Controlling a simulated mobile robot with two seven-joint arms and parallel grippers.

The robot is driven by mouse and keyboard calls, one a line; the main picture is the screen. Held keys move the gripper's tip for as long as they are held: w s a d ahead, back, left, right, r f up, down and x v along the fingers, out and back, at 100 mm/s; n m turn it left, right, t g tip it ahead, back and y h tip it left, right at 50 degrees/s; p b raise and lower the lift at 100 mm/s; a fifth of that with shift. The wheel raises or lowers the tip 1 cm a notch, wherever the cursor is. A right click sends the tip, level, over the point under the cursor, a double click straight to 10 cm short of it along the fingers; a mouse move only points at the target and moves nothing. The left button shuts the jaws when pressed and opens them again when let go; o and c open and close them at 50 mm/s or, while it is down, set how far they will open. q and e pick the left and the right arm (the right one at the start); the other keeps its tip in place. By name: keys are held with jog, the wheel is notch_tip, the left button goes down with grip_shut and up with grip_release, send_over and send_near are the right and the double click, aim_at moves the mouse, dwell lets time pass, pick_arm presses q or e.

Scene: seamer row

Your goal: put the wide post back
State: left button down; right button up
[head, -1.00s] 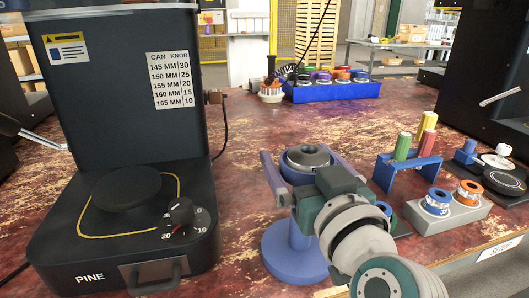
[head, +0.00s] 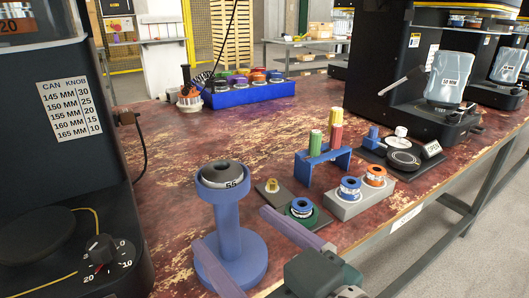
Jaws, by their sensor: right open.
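No part is labelled as the wide post. A blue pedestal (head: 229,225) with a round base stands on the bench in the head view. Its top cup holds a dark grey ring-shaped part (head: 222,174) marked 55. My right gripper (head: 232,229) is open and empty, with its purple fingers apart on either side of the pedestal's lower part; I cannot tell whether they touch it. A blue bridge-shaped rack (head: 323,165) holds a green post (head: 315,143) and a taller red and yellow post (head: 336,130). My left gripper is not in view.
A dark plate with a brass nut (head: 272,186) and a green-and-blue ringed part (head: 301,208) lie right of the pedestal. A grey block (head: 360,202) holds blue and orange rings. A seamer (head: 60,160) stands at left.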

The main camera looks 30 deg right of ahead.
jog(key=s+d+f+g+h, duration=0.1)
jog(key=s+d+f+g, duration=0.1)
jog(key=s+g, duration=0.4)
jog(key=s+d+f+g+h, duration=0.1)
jog(key=s+d+f+g, duration=0.1)
jog(key=s+d+g, duration=0.2)
jog(key=s+g, duration=0.3)
jog(key=s, duration=0.3)
jog(key=shift+s+f, duration=0.25)
jog(key=shift+r, duration=0.1)
notch_tip(320, 180, up, 59)
jog(key=p, duration=5.9)
